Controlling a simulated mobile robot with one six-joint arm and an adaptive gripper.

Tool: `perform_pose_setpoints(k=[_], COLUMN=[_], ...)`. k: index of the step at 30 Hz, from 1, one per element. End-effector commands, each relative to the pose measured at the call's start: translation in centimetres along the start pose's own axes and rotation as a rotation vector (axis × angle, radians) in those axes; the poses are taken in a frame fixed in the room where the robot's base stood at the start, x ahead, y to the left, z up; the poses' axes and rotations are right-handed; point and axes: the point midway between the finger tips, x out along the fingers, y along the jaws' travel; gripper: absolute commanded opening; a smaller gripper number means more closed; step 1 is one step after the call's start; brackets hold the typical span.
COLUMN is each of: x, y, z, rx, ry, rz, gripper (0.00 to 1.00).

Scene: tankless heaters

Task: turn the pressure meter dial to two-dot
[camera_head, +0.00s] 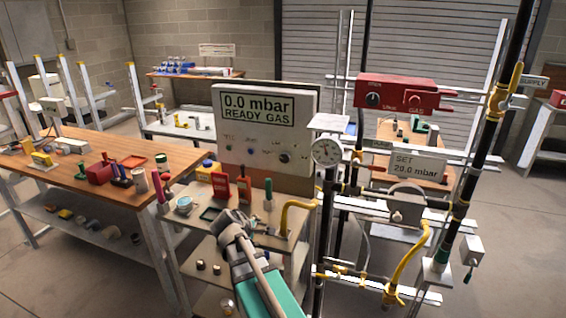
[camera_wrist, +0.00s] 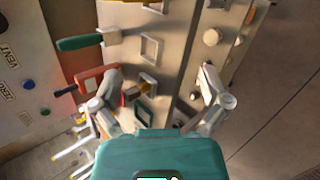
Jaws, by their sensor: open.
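The pressure meter (camera_head: 240,125) is an upright pale panel in the head view, with a display reading "0.0 mbar READY GAS". A dark round dial (camera_head: 284,157) sits at its lower right; its dot marks are too small to read. My gripper (camera_head: 236,222) is in front of and below the panel, over the bench, apart from the dial. In the wrist view my gripper (camera_wrist: 162,88) shows its two fingers spread with nothing held between them. A panel face (camera_wrist: 18,95) with "VENT" and "ZERO" lettering is at the left edge there; the dial is not identifiable in that view.
A round gauge (camera_head: 326,150) and pipework stand close on the right. A wooden table (camera_head: 70,172) with tools is at left.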

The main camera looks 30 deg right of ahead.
Motion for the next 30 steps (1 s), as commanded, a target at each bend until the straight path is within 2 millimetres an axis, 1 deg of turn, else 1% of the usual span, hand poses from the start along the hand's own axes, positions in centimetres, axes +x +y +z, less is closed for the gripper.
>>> perform_pose_setpoints(k=[1,6,12,15,18,21,25,30], x=[0.9,2.4,3.3,3.6,3.7,3.8,3.8,3.7], y=[1.7,7.1,12.9,15.3,17.2,18.4,19.3,19.4], z=[0.2,1.2,1.9,2.0,1.9,1.9,1.8,1.8], rx=[-0.073,-0.369,-0.745,-0.932,-1.092,-1.213,-1.299,-1.322], ry=[-0.021,-0.114,-0.271,-0.361,-0.443,-0.508,-0.555,-0.567], rz=[0.058,0.25,0.438,0.509,0.561,0.593,0.613,0.619], gripper=[0.96,0.96,0.96,0.96,0.96,0.96,0.96,0.96])
